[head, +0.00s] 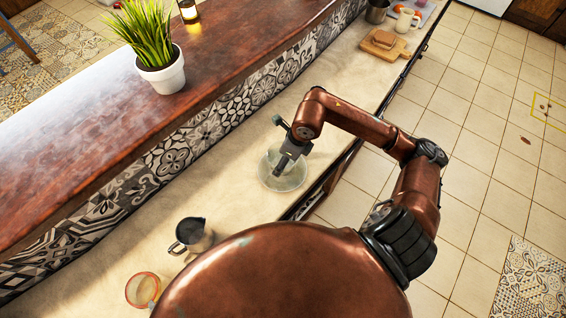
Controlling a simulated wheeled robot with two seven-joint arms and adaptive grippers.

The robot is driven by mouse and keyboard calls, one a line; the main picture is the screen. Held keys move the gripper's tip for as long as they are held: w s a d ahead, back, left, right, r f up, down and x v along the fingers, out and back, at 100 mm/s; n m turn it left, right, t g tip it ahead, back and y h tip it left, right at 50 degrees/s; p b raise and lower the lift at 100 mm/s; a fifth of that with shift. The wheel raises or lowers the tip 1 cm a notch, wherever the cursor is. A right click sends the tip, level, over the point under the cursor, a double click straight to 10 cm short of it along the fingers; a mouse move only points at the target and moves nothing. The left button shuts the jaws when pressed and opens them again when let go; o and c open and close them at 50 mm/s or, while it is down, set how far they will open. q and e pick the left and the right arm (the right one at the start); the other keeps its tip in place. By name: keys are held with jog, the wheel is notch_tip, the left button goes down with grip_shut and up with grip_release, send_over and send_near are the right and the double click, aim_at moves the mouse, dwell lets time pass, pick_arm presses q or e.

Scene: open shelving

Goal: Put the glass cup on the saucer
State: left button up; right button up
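A clear, round glass dish (270,181), which looks like the saucer, lies on the pale counter near its front edge. My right gripper (281,152) is over its far side, with dark fingers partly in front of it. Whether the fingers are open, or shut on something clear, cannot be told. A round see-through vessel with an orange-red rim (143,290) stands at the lower left of the counter. It may be the glass cup. My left gripper is out of view.
A metal jug (190,236) stands between the orange-rimmed vessel and the dish. A raised wooden ledge (120,115) with a potted plant (160,70) runs behind the counter.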

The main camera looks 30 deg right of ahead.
jog(key=shift+w+f, duration=0.2)
jog(key=shift+d+x, duration=0.15)
jog(key=shift+x, duration=0.75)
jog(key=shift+d+x, duration=0.1)
jog(key=shift+x, duration=0.85)
jog(key=shift+s+f, duration=0.1)
jog(key=shift+s, duration=0.1)
jog(key=o, duration=1.4)
jog(key=shift+d+r, duration=0.15)
jog(key=shift+r, duration=0.2)
jog(key=v, duration=1.1)
jog(key=shift+r, duration=0.2)
